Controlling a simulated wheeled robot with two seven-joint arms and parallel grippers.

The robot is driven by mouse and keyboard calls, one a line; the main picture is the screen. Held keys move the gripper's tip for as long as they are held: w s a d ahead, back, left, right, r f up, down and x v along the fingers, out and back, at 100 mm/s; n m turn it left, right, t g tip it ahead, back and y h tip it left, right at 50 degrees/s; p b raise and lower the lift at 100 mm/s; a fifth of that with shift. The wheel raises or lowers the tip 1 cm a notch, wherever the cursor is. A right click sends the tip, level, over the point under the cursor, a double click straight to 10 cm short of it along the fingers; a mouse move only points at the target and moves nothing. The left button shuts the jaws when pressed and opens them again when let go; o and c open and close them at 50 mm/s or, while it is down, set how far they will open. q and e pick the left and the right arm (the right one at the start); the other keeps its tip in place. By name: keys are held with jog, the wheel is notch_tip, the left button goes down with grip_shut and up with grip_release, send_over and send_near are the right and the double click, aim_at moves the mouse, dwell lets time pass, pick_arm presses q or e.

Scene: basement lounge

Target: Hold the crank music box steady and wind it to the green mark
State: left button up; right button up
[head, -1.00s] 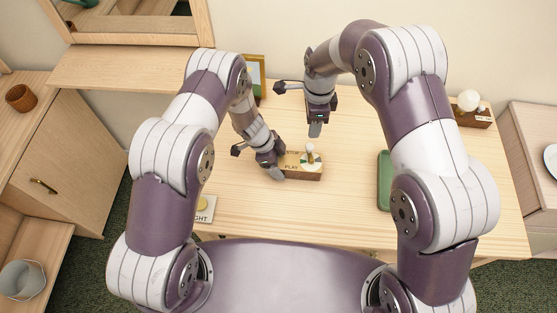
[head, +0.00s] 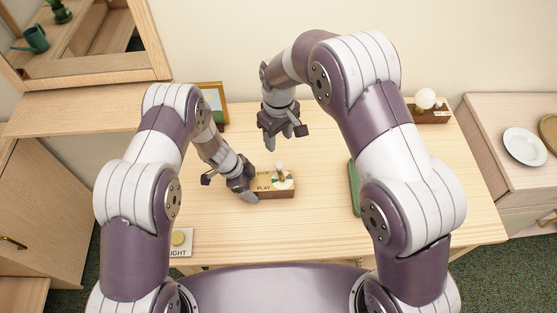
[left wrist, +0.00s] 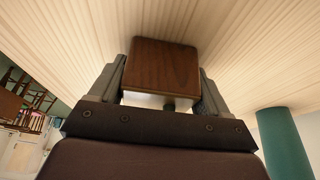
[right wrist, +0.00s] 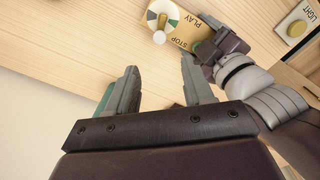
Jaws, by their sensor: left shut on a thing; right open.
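My left gripper (head: 250,194) is shut on the box's left end. The left wrist view shows the brown wooden end (left wrist: 163,68) between its fingers. My right gripper (head: 287,140) is open and empty, behind and above the box, apart from the crank. Its spread fingers (right wrist: 158,75) show in the right wrist view.
A LIGHT plate with a yellow button (head: 180,240) is at front left. A picture frame (head: 215,103) and a bulb on a wooden base (head: 428,112) stand at the back. The tabletop around the box is mostly bare.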

aim_at(279, 164)
notch_tip(279, 164, down, 12)
jog(key=shift+r, duration=0.15)
grip_shut()
